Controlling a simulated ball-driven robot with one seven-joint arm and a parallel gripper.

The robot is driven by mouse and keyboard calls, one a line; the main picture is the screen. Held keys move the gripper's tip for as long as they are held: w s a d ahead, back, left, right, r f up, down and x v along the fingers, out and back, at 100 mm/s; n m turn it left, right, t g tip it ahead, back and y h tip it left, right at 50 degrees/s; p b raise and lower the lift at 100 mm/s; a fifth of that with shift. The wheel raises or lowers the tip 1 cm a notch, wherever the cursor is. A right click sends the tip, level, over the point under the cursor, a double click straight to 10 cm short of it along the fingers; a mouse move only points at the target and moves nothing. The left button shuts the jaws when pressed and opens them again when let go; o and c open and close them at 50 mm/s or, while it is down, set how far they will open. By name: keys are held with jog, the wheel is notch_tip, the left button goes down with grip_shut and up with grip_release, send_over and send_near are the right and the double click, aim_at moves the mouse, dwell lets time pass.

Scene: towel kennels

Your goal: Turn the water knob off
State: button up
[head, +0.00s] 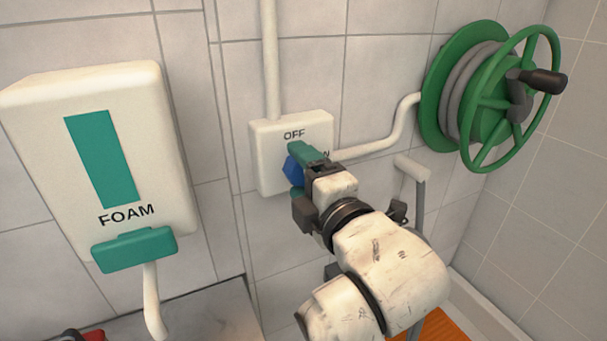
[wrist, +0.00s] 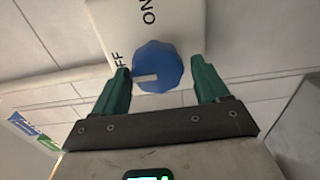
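The water knob (wrist: 157,67) is blue and faceted, on a white box (head: 266,160) on the tiled wall. In the wrist view its white pointer mark points left, towards the OFF label, which a finger partly hides. The ON label is at the top there. My gripper (wrist: 160,76) has its two green fingers open on either side of the knob. The left fingertip is close to the knob; a small gap shows at the right one. In the head view, my gripper (head: 300,172) covers much of the knob (head: 292,170) and part of the ON label.
A white foam dispenser (head: 165,175) with a green lever hangs at left. A green hose reel (head: 490,100) with a black crank is on the wall at right. A white pipe (head: 385,140) joins the box to the reel side. An orange mat (head: 445,328) lies below.

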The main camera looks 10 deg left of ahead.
jog(key=shift+o, duration=0.5)
jog(key=shift+d, duration=0.15)
jog(key=b+v, duration=0.1)
jog(key=v, duration=0.9)
jog(key=shift+s+d, duration=0.2)
jog(key=shift+s, duration=0.1)
jog(key=s+d+f+m+g+h, duration=0.2)
jog(key=d+f+m, duration=0.3)
jog(key=f, duration=0.3)
jog(key=s+d+f+m+g+h, duration=0.1)
jog(key=d+f+m+g+h, duration=0.25)
jog(key=f, duration=0.55)
jog(key=s+d+f+m+g+h, duration=0.1)
jog(key=s+d+f+m+h, duration=0.1)
jog(key=d+f+m, duration=0.5)
jog(key=s+d+f+m+g+h, duration=0.1)
jog(key=s+d+f+m+g, duration=0.2)
jog(key=s+d+f+m, duration=0.2)
jog(key=s+d+f+m+g+h+p, duration=0.1)
jog(key=s+d+f+m+g, duration=0.3)
jog(key=s+d+f, duration=0.3)
jog(key=s+f+m, duration=0.1)
jog(key=s+f, duration=0.3)
jog(key=s, duration=0.4)
jog(key=shift+s+f+h, duration=0.35)
jog(key=shift+s, duration=0.05)
